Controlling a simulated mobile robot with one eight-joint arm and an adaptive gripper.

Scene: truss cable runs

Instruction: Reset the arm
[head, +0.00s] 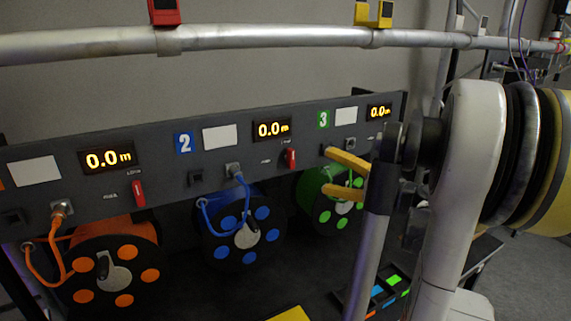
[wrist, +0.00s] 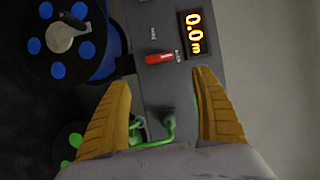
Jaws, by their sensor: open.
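My gripper (head: 343,174) has two yellow ribbed fingers. In the head view it stands in front of the panel near the green reel (head: 318,205), its fingers apart. In the wrist view my gripper (wrist: 163,105) is open, and a green cable (wrist: 158,140) with its plug at the panel (wrist: 158,88) shows between and below the fingers. I see nothing held in the fingers. My arm covers the right part of the head view.
A blue reel (head: 215,250) and an orange reel (head: 140,232) hang below the panel, their cables plugged into it. Red switches (head: 139,193) and displays reading 0.0 m (head: 107,159) line the panel. A truss pipe (head: 270,37) with red and yellow clamps runs above.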

